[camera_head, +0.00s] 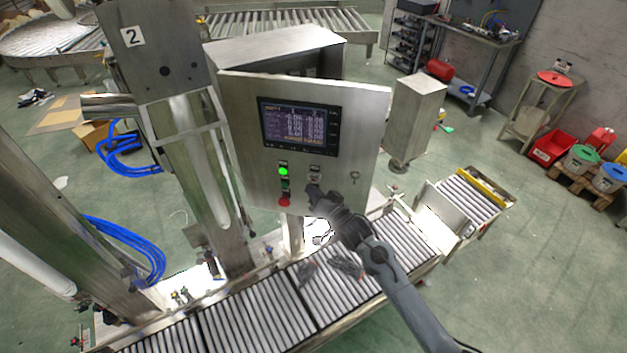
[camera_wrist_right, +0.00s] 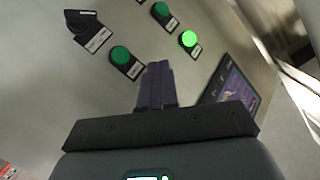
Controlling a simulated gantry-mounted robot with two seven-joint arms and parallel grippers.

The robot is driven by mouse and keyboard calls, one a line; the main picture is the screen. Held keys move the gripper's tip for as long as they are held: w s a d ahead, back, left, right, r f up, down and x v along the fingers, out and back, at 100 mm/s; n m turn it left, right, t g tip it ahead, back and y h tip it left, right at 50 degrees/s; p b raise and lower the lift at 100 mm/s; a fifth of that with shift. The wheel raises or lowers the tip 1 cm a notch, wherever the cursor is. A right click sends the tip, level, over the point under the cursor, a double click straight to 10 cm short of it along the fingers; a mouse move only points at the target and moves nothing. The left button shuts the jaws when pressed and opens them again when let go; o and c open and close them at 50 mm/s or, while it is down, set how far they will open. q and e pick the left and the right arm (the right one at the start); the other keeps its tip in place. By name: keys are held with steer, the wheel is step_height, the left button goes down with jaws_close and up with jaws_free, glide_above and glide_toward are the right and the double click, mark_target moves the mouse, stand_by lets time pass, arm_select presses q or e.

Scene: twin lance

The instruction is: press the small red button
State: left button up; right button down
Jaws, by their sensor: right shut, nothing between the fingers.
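The small red button (camera_head: 284,201) is at the bottom of a column on the steel control panel (camera_head: 365,120), below a lit green button (camera_head: 283,171) and a darker green one (camera_head: 286,185). My right gripper (camera_head: 313,190) is shut and empty in front of the panel, to the right of the red button and slightly higher in the picture. In the right wrist view its closed fingers (camera_wrist_right: 155,85) point at the panel; the lit green button (camera_wrist_right: 188,39), other green buttons and a black switch (camera_wrist_right: 85,22) show, but no red button. My left gripper is not in view.
The panel carries a display (camera_head: 299,127) above the buttons and a keyhole at right. A roller conveyor (camera_head: 255,315) runs below it. A steel column (camera_head: 190,150) stands to its left. Open floor lies at the right.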

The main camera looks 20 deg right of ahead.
steer(key=s+a+p, duration=0.1)
steer(key=s, duration=0.1)
steer(key=s+a+p, duration=0.2)
stand_by(0.5)
steer(key=shift+d, duration=0.1)
stand_by(0.3)
